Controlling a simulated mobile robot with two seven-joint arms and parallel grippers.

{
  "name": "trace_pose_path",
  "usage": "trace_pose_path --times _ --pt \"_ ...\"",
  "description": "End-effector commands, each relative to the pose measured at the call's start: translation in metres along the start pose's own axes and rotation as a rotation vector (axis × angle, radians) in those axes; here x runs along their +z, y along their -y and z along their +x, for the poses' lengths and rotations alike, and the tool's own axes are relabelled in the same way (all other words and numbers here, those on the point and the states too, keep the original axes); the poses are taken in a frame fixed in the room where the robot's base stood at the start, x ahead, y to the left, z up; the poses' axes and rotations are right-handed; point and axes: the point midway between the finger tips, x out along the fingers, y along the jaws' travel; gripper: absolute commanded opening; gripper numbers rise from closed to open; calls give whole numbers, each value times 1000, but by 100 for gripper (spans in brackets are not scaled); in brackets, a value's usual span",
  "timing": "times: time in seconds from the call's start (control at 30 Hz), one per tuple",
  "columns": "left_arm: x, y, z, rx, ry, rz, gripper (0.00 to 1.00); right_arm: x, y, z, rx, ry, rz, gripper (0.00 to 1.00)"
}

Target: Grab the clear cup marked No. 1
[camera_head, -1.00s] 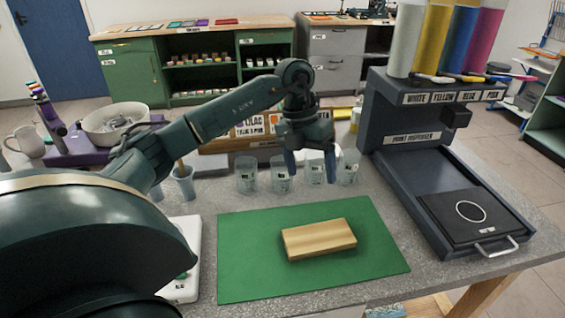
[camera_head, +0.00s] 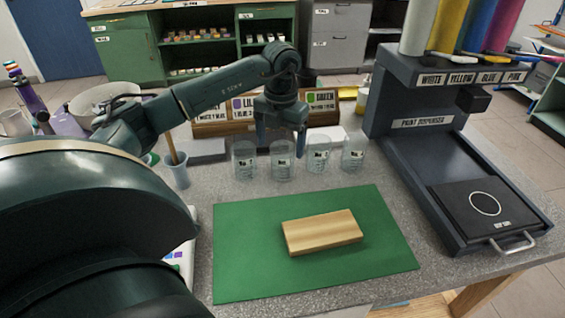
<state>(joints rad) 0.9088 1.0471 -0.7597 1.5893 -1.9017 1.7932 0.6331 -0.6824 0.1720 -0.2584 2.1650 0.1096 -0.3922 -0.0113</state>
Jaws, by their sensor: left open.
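Several clear cups stand upright in a row on the grey table behind the green mat. From the left these are the first cup (camera_head: 245,163), the second cup (camera_head: 282,166), the third cup (camera_head: 318,160) and the rightmost cup (camera_head: 353,158). Each has a small label; its number is too small to read, so I cannot tell which is No. 1. My left gripper (camera_head: 282,140) is open, fingers pointing down, and appears above or just behind the second cup. Nothing shows between its fingers. My right gripper is out of view.
A wooden block (camera_head: 322,232) lies on the green mat (camera_head: 240,265). The dark paint dispenser (camera_head: 420,150) stands at the right. A colour-label rack (camera_head: 225,129) is behind the cups. A cup with a stick (camera_head: 178,172) stands at the left.

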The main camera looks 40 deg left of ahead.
Motion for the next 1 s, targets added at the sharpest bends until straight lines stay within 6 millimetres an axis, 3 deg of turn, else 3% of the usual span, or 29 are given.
trace_pose_path --times 0.33,0.67,1.0 --pt "2 5 46 0 -3 1 80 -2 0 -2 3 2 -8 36" --pt "3 5 52 0 -1 1 79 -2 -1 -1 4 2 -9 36" --pt "3 5 52 0 -1 1 52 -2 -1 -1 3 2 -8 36"
